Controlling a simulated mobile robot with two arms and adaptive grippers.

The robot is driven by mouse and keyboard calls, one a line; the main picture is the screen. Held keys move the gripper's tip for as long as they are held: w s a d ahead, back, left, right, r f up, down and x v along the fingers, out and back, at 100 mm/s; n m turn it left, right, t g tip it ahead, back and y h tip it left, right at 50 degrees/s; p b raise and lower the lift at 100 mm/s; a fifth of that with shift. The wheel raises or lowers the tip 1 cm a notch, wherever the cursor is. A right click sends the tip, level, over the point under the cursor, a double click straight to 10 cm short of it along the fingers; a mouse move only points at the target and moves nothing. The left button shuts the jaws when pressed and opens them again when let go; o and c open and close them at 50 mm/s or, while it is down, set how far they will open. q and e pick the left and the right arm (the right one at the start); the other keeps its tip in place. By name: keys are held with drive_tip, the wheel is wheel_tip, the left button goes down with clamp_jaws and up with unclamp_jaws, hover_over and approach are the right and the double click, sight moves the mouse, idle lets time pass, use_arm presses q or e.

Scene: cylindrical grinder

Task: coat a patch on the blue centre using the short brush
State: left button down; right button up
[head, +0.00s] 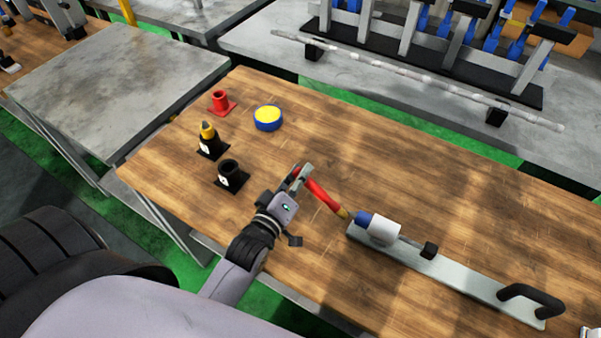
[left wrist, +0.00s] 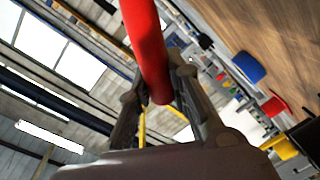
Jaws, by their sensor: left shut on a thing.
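My left gripper (head: 301,174) is shut on the short brush (head: 322,191), which has a red handle and a yellowish tip end. The brush slants down to the right, and its tip is close to the blue centre (head: 363,218); I cannot tell whether they touch. The blue centre is at the left end of a white cylinder (head: 384,229) on a long grey bar (head: 455,275). In the left wrist view the red handle (left wrist: 147,45) runs between the two fingers (left wrist: 158,95); the brush tip is out of that view. My right gripper is not in view.
A blue tub with yellow contents (head: 268,118), a red holder (head: 221,103), a black holder with a yellow-topped item (head: 208,135) and an empty-looking black holder (head: 231,177) stand on the wooden table (head: 170,150). A black handle (head: 531,298) rises from the bar's right end.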

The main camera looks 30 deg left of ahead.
use_arm(q)
drive_tip(key=shift+a+r, duration=0.15)
drive_tip(key=shift+a, duration=0.35)
drive_tip(key=shift+w+a+p, duration=0.2)
drive_tip(key=shift+a+p, duration=0.35)
drive_tip(key=shift+a, duration=2.05)
drive_tip(key=a, duration=0.3)
drive_tip(key=shift+w, duration=0.1)
drive_tip(key=shift+d+p, duration=0.15)
drive_tip(key=shift+p, duration=0.15)
